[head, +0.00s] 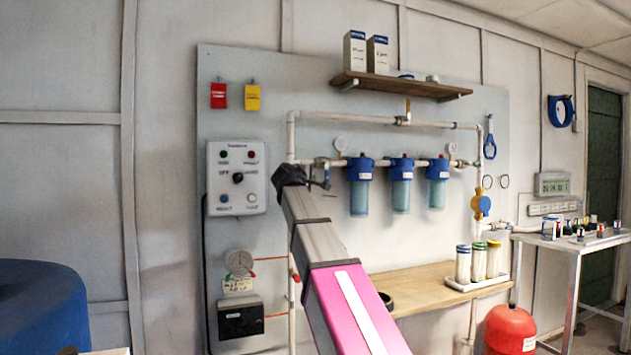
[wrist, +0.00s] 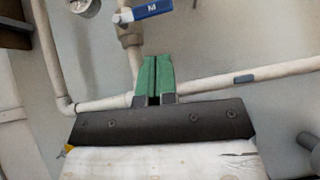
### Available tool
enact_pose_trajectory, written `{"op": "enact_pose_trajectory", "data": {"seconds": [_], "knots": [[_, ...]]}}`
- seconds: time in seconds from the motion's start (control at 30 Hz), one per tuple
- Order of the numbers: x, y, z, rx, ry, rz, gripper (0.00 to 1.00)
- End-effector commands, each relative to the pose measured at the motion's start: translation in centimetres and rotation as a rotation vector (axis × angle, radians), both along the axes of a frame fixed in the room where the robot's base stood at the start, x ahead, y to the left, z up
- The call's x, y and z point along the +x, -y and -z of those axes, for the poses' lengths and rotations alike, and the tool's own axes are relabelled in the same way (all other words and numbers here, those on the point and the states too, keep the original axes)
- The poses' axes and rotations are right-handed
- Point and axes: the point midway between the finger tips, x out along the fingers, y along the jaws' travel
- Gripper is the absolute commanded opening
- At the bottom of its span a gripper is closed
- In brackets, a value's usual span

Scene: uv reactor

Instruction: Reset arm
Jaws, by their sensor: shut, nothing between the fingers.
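My gripper (wrist: 156,62) shows in the wrist view with its two green fingers together, shut and empty. Its fingertips are in front of the white pipework, with a vertical pipe stub and a blue valve handle (wrist: 152,11) just beyond them. I cannot tell how near the fingers are to the pipe. In the head view my arm rises from the lower middle, with its pink link nearest. Its black wrist end is near the left end of the filter pipe, right of the control box (head: 238,178). The fingers cannot be made out there.
Blue filter housings (head: 401,185) hang on the panel right of my arm. A wooden shelf (head: 400,86) with boxes is above. A lower shelf (head: 415,291) holds a tray of capped bottles. A red tank (head: 510,330) and white table (head: 575,243) stand right, a blue barrel (head: 40,310) left.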

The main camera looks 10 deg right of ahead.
Motion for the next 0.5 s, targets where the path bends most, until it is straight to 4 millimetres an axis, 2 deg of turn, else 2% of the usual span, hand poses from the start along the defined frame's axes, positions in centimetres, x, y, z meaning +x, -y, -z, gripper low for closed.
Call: {"op": "enact_pose_trajectory", "data": {"seconds": [0.1, 0.5], "knots": [[-0.91, -0.5, -0.03, 0.0, 0.0, 0.001, 0.0], [-0.95, -0.59, -0.09, 0.0, 0.0, 0.001, 0.0]]}}
